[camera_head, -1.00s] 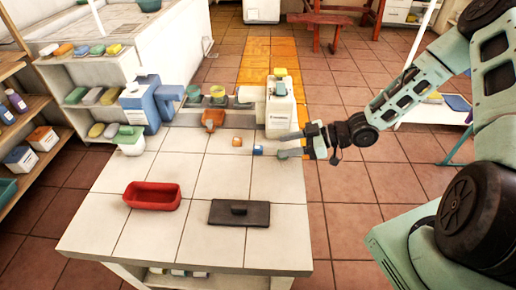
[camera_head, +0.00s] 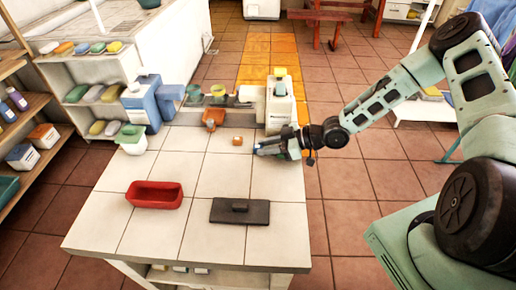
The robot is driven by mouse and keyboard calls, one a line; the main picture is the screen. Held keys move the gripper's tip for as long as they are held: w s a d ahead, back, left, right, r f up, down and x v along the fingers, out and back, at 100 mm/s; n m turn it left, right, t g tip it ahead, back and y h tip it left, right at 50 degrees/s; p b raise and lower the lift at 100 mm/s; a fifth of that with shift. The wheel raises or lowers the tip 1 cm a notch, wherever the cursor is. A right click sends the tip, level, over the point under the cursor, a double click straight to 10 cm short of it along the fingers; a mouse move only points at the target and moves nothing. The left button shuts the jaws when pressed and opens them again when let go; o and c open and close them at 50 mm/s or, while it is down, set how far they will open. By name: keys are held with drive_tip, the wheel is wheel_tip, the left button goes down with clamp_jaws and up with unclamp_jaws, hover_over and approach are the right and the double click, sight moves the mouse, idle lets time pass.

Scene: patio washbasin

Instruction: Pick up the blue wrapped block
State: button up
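The blue wrapped block, plain to see a second ago on the tiled table top (camera_head: 215,180), is now mostly hidden by my gripper (camera_head: 264,149). Only a little blue shows near the fingertips. My gripper reaches in from the right, low over the back right part of the table, with its fingers at the block's place. The view is too small to tell whether the fingers are open or closed on the block, or whether the block touches the table.

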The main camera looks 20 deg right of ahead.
clamp_jaws()
